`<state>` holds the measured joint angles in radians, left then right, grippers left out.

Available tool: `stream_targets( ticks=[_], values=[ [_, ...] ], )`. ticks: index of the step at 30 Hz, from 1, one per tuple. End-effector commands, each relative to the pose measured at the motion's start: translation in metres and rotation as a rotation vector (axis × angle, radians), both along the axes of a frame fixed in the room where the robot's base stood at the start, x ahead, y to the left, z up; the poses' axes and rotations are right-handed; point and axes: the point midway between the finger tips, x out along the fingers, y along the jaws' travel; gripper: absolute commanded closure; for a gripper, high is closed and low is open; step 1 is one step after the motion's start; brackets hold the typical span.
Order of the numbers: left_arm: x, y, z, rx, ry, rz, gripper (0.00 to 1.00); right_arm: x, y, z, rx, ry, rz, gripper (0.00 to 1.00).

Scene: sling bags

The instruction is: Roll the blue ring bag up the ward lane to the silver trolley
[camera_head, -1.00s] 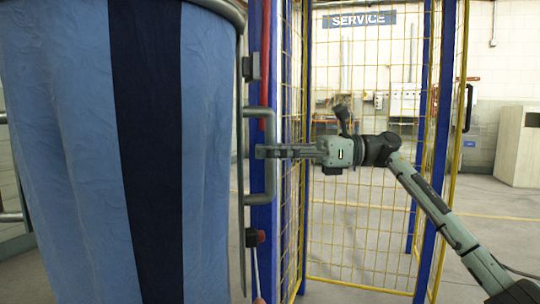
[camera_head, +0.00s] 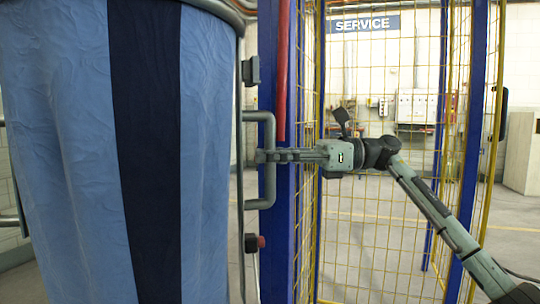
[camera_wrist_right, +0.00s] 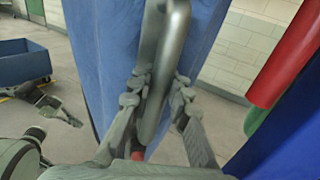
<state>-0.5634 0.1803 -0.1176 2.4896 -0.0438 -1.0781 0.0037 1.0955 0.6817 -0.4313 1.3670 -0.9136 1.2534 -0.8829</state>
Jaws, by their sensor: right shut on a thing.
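The blue ring bag (camera_head: 60,150) fills the left of the head view, light blue cloth with a dark navy vertical band. It hangs from a metal ring at the top, with a grey handle (camera_head: 266,125) on its right side. My right gripper (camera_head: 264,156) is shut on the handle's upright bar. The right wrist view shows both fingers (camera_wrist_right: 158,90) around the grey bar (camera_wrist_right: 172,60), with blue cloth behind. My left gripper is not in view in the head view. I cannot make out the silver trolley.
A blue post (camera_head: 278,230) and yellow mesh cage (camera_head: 375,230) stand close to the right of the handle. A red pipe (camera_head: 283,70) runs down the post. A blue cart (camera_wrist_right: 20,62) shows in the wrist view. A pale bin (camera_head: 521,150) stands far right.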

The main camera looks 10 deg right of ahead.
Motion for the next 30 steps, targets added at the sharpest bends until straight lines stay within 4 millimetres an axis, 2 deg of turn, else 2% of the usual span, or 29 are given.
stream_targets(
  ticks=[1,5,6,11,22,26,30],
  values=[
    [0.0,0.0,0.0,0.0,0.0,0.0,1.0,0.007,-0.005,0.003,0.009,-0.002,-0.027,1.0],
    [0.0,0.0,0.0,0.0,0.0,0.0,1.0,0.007,-0.005,0.003,0.009,-0.003,-0.028,1.0],
    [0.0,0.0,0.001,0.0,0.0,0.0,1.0,0.007,-0.005,0.003,0.009,-0.003,-0.028,0.8],
    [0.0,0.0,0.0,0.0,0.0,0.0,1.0,0.006,-0.005,0.003,0.009,-0.003,-0.024,0.61],
    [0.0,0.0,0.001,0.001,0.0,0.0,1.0,0.004,-0.008,0.002,0.007,-0.001,-0.019,0.61],
    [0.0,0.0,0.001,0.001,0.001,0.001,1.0,0.001,-0.026,0.002,0.007,0.0,-0.019,0.61],
    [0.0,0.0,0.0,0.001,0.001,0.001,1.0,-0.004,-0.056,0.002,0.008,0.0,-0.022,0.61]
  ],
)
